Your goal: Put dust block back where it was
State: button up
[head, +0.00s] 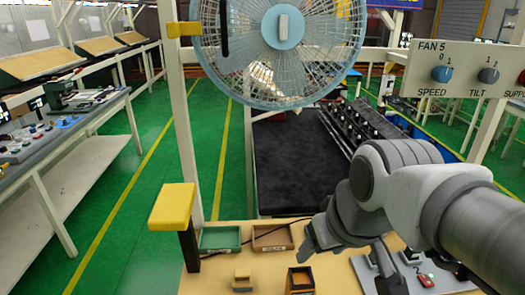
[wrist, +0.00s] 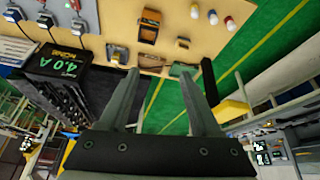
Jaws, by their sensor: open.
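A small tan block (head: 243,281) with a raised part on top sits on the tan bench top (head: 215,276). It also shows in the wrist view (wrist: 182,43). An orange-brown block with dark parts (head: 300,280) stands to its right, also in the wrist view (wrist: 148,30). I cannot tell for sure which one is the dust block. My gripper (wrist: 160,82) is open with nothing between its fingers in the wrist view. It is held apart from both blocks. My arm covers part of the bench's right side in the head view.
A green tray (head: 220,238) and a brown tray (head: 272,237) lie along the bench's far edge. A grey plate with a red part (head: 425,281) is at the right.

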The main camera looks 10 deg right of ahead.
jog(key=s, duration=0.1)
jog(key=s+d+m, duration=0.1)
jog(key=shift+s+m+t+h, duration=0.3)
jog(key=shift+f+b, duration=0.55)
jog(key=shift+c, duration=1.1)
jog(key=shift+d, duration=0.15)
